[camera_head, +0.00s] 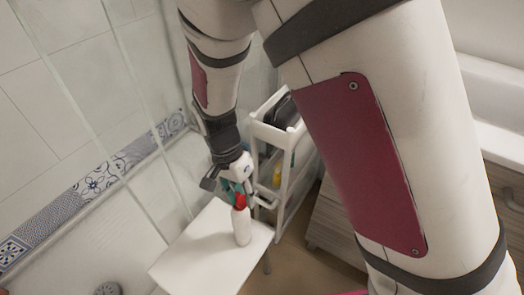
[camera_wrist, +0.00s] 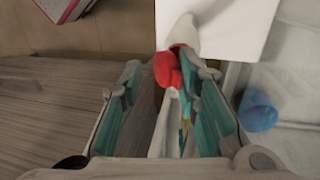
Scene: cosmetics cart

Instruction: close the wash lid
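The wash is a white bottle (camera_head: 242,227) with a red lid (camera_head: 240,201), standing upright on a white stool-like table. In the wrist view the white bottle (camera_wrist: 184,33) is at the top centre, and its red lid (camera_wrist: 166,69) looks raised to one side, though its exact angle is hard to tell. My gripper (camera_head: 237,189) is just above the bottle, beside the lid. In the wrist view my gripper (camera_wrist: 170,78) has its teal-padded fingers apart, with the lid between or just beyond the fingertips. I cannot tell whether they touch it.
The white table (camera_head: 192,255) is otherwise bare. A white cart (camera_head: 258,129) holding several items stands close behind and right of my gripper. A glass panel and tiled wall are at left. A blue object (camera_wrist: 258,111) lies at the right in the wrist view.

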